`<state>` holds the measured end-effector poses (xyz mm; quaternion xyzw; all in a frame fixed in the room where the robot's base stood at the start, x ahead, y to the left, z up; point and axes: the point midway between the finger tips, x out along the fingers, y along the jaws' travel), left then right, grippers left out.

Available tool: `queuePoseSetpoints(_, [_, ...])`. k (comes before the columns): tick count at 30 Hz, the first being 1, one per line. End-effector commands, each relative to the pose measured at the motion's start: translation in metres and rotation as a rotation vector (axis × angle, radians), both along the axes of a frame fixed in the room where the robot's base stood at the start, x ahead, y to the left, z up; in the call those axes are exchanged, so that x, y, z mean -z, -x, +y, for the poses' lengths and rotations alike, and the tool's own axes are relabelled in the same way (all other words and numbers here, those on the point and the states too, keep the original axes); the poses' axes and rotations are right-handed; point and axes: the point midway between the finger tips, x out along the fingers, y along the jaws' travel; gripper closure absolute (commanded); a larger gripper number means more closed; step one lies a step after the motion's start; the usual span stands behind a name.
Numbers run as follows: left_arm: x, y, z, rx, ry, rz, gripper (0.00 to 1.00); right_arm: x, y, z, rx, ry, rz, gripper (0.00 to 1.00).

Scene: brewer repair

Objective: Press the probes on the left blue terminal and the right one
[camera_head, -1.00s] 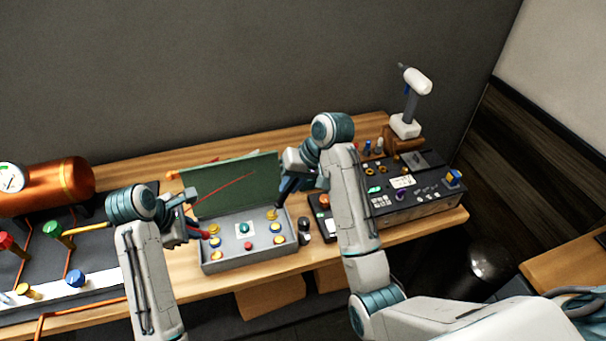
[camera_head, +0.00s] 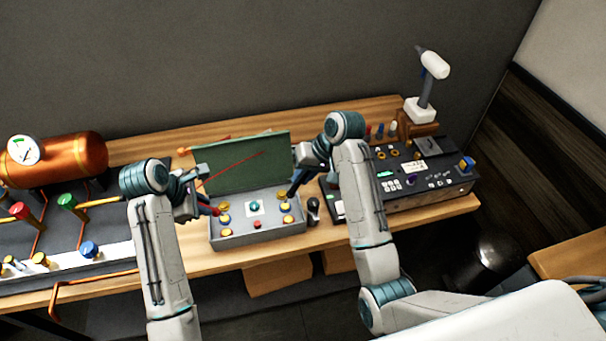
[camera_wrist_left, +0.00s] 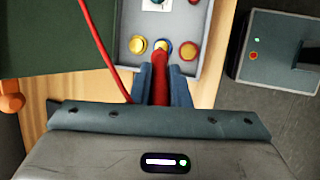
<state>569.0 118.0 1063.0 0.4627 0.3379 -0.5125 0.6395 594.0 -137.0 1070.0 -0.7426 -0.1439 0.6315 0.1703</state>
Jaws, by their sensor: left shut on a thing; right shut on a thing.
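The grey tester box (camera_head: 245,239) has a raised green lid and a column of yellow, blue, yellow terminals on each side. My left gripper (camera_head: 207,206) is shut on a red probe (camera_wrist_left: 160,76). In the left wrist view its tip is over the left blue terminal (camera_wrist_left: 162,46), partly covering it; contact is unclear. That terminal also shows in the head view (camera_head: 224,218). My right gripper (camera_head: 299,180) is shut on a dark probe (camera_head: 292,190), its tip just above the right blue terminal (camera_head: 285,208), close to the upper yellow one (camera_head: 281,195). Contact there is unclear too.
A red lead (camera_wrist_left: 96,35) runs past the box's edge. A small dark-topped object (camera_head: 313,210) stands right of the box. A control panel (camera_head: 430,185) fills the bench's right. A copper tank (camera_head: 70,158) and valve board are at left. The lid (camera_head: 240,163) stands behind.

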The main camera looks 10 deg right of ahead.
Motion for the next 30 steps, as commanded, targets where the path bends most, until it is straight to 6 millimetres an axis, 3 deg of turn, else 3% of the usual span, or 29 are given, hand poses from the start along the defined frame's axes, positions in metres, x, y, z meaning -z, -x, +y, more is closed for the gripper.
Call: queuePoseSetpoints(30, [0.0056,0.0004,0.0004,0.0,0.0,0.0,1.0,-0.0001,-0.0001,0.0,0.0,0.0,0.0,1.0])
